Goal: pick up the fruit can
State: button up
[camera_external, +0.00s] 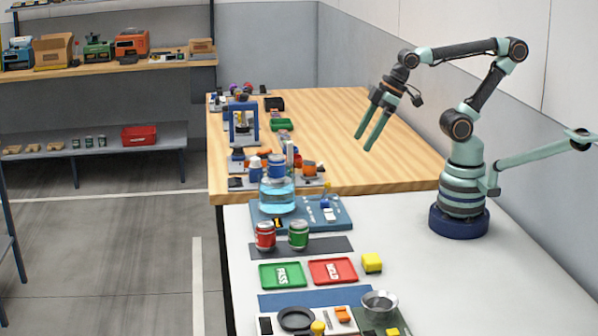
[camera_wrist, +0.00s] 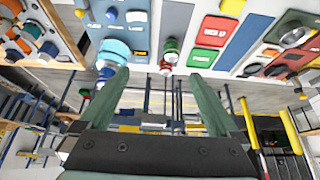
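A red can (camera_external: 265,235) and a green can (camera_external: 299,234) stand side by side on a dark strip on the white table. I cannot read the labels, so I cannot tell which is the fruit can. My gripper (camera_external: 363,143) is high above the table, behind and right of the cans, its fingers apart and empty. In the wrist view, the green can (camera_wrist: 172,48) and red can (camera_wrist: 166,66) show beyond the spread fingers (camera_wrist: 158,76).
A green PASS tray (camera_external: 282,275) and a red HOLD tray (camera_external: 333,271) lie in front of the cans. A blue-framed device (camera_external: 241,125) stands on the wooden table. The white table's right side is clear.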

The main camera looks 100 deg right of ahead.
jog(key=m+t+h, duration=0.4)
jog(key=m+t, duration=0.2)
jog(key=m, duration=0.1)
send_near(280, 156)
jog(key=w+d+f, duration=0.1)
jog(key=w+d, duration=0.1)
jog(key=shift+a+f+x, duration=0.15)
jog(key=shift+x, duration=1.4)
jog(key=shift+a+f+x, duration=0.1)
jog(key=shift+a+x, duration=0.05)
jog(key=shift+x, duration=1.4)
jog(key=shift+w+d+f+y, duration=0.1)
jog(key=shift+w+f, duration=0.2)
jog(key=shift+w, duration=0.25)
jog(key=shift+w+f+y, duration=0.1)
jog(key=shift+w+f, duration=0.15)
jog(key=shift+w, duration=0.3)
jog(key=shift+w+d+f+y, duration=0.1)
jog(key=shift+w+f, duration=0.2)
jog(key=shift+w, duration=0.25)
jog(key=shift+x, duration=0.75)
grip_shut()
